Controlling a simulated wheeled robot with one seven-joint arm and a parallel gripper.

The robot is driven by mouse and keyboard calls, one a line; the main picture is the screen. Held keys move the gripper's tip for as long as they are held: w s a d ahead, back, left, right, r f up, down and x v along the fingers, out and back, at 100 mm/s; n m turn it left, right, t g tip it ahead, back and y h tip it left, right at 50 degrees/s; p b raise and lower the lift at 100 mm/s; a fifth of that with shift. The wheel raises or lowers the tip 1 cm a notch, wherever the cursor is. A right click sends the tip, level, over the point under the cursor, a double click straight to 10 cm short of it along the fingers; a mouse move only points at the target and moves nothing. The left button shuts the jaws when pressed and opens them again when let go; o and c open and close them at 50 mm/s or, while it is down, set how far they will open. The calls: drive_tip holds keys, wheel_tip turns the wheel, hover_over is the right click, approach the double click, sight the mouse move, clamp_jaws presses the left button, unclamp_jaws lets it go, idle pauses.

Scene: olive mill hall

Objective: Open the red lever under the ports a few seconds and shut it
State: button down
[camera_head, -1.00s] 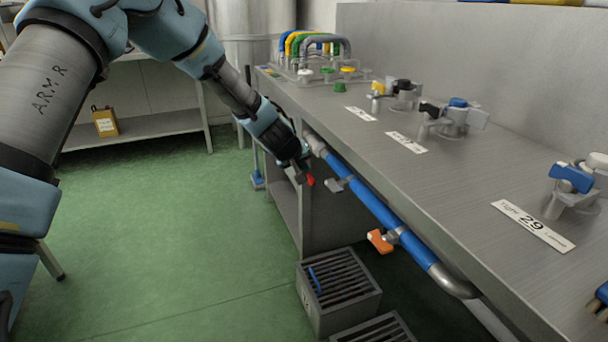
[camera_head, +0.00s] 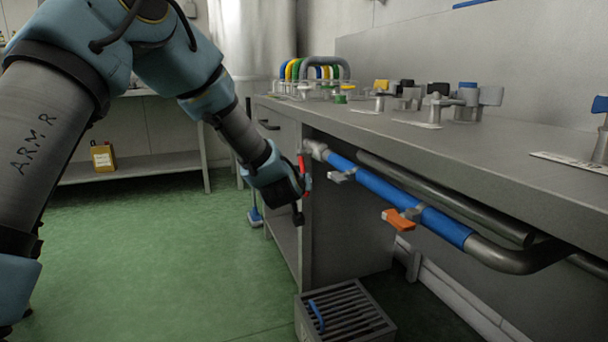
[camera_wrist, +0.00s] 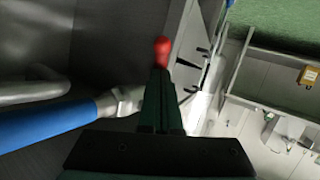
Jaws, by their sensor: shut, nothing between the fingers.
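The red lever (camera_head: 304,164) is at the left end of the blue pipe (camera_head: 375,187), beside a pale metal fitting, under the bench's front edge. My gripper (camera_head: 301,190) is in front of it and hides part of it. In the wrist view, the red rounded tip (camera_wrist: 162,48) shows just beyond the ends of my shut fingers (camera_wrist: 160,80). Nothing is between the fingers. I cannot tell whether they touch the lever.
A grey lever (camera_head: 342,176) and an orange lever (camera_head: 399,220) sit further right along the pipe. A slatted grey crate (camera_head: 345,312) stands on the floor below. The bench top (camera_head: 440,135) carries several valves. The green floor at left is clear.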

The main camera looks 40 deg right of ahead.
drive_tip(key=w+f+m+t+h+b, duration=0.1)
drive_tip(key=b, duration=0.3)
drive_tip(key=w+d+f+t+h+b, duration=0.1)
drive_tip(key=b, duration=0.3)
drive_tip(key=shift+w+m+t+h, duration=0.25)
drive_tip(key=shift+m+t+h, duration=0.05)
drive_tip(key=shift+m+h, duration=0.1)
